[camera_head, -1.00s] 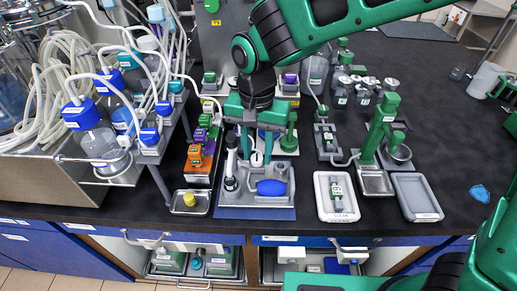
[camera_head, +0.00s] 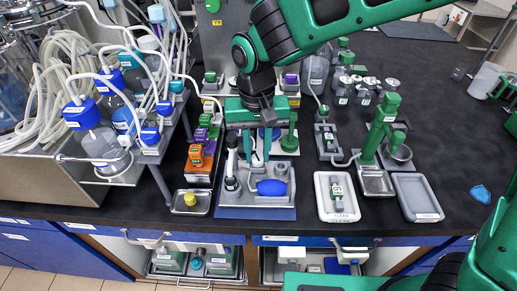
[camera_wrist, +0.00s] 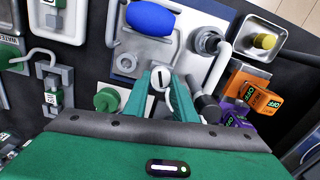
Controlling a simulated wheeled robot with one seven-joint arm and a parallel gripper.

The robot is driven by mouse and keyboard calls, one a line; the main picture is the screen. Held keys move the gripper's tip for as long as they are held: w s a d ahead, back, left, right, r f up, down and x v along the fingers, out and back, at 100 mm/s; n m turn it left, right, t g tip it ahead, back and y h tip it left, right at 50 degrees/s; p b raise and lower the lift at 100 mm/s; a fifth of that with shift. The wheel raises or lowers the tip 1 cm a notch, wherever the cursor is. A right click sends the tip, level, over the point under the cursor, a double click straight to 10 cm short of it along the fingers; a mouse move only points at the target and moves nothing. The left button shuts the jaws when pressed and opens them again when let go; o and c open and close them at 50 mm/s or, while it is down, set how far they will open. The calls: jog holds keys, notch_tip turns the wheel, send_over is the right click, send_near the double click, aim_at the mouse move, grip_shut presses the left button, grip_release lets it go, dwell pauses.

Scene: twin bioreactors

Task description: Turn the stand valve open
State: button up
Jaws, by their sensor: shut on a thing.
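My gripper (camera_head: 260,161) points down over the back part of a grey stand (camera_head: 228,208) on a blue mat. In the wrist view its green fingers (camera_wrist: 161,90) are shut around a small white knob with a dark line, which I take to be the stand valve (camera_wrist: 160,77). The fingers hide the knob's sides and most of its base. The stand carries a blue bulb (camera_head: 272,187), which also shows just beyond the fingers in the wrist view (camera_wrist: 150,18). A grey upright fitting with a white tube (camera_wrist: 208,41) stands beside the fingers.
Orange and purple blocks (camera_head: 196,154) sit left of the stand. A small tray with a yellow cap (camera_head: 190,199) is at the front left. A white tray (camera_head: 336,197) and a grey tray (camera_head: 417,197) lie to the right. A green-capped post (camera_head: 289,144) stands close to my gripper.

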aim_at(256, 156)
jog(key=n, duration=0.7)
jog(key=shift+a, duration=0.1)
jog(key=n, duration=0.6)
jog(key=shift+s, duration=0.15)
jog(key=shift+n, duration=0.4)
jog(key=o, duration=0.8)
jog(key=shift+c, duration=0.2)
jog(key=shift+r, duration=0.1)
notch_tip(256, 156, up, 11)
jog(key=shift+f, duration=0.2)
